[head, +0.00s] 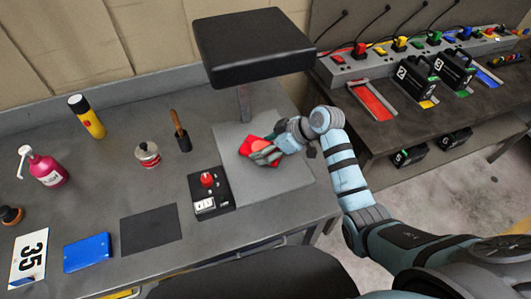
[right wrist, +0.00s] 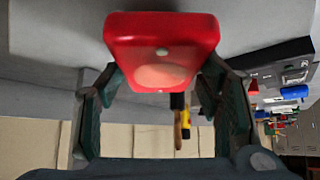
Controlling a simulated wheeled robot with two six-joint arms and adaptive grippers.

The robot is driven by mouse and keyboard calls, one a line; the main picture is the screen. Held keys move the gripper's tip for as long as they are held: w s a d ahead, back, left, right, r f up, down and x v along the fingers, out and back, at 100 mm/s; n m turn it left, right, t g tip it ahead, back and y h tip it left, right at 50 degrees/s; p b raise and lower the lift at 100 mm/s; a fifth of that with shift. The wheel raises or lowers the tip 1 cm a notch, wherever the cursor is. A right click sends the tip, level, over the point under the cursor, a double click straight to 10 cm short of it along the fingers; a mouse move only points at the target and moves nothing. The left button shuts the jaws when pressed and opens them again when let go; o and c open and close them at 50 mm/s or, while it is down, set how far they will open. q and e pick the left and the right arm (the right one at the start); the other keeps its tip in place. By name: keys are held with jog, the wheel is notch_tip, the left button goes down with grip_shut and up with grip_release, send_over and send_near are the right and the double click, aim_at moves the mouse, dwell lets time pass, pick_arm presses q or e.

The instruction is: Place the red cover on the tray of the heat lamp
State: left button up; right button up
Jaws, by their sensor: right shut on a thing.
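The red cover (head: 246,146) is over the back part of the heat lamp's grey tray (head: 280,183), near the lamp's post. I cannot tell whether it touches the tray. My right gripper (head: 258,153) comes in from the right and is shut on the cover, hiding part of it. In the right wrist view the red cover (right wrist: 190,30), with a round paler patch, sits between the fingertips (right wrist: 162,78). The heat lamp (head: 255,45) has a wide black head on a post above the tray. My left gripper is not in view.
A black switch box (head: 211,203) with a red knob stands at the tray's left edge. A brush (head: 181,132), a round tin (head: 147,155), a yellow bottle (head: 87,117) and a pink bottle (head: 46,168) stand further left. The overhead lamp head limits height above the tray.

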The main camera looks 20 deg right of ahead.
aim_at(273, 151)
notch_tip(273, 151, down, 3)
jog(key=shift+w+r, duration=0.1)
jog(key=shift+w, duration=0.05)
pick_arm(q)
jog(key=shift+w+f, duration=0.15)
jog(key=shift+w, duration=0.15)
pick_arm(e)
jog(key=o, duration=1.3)
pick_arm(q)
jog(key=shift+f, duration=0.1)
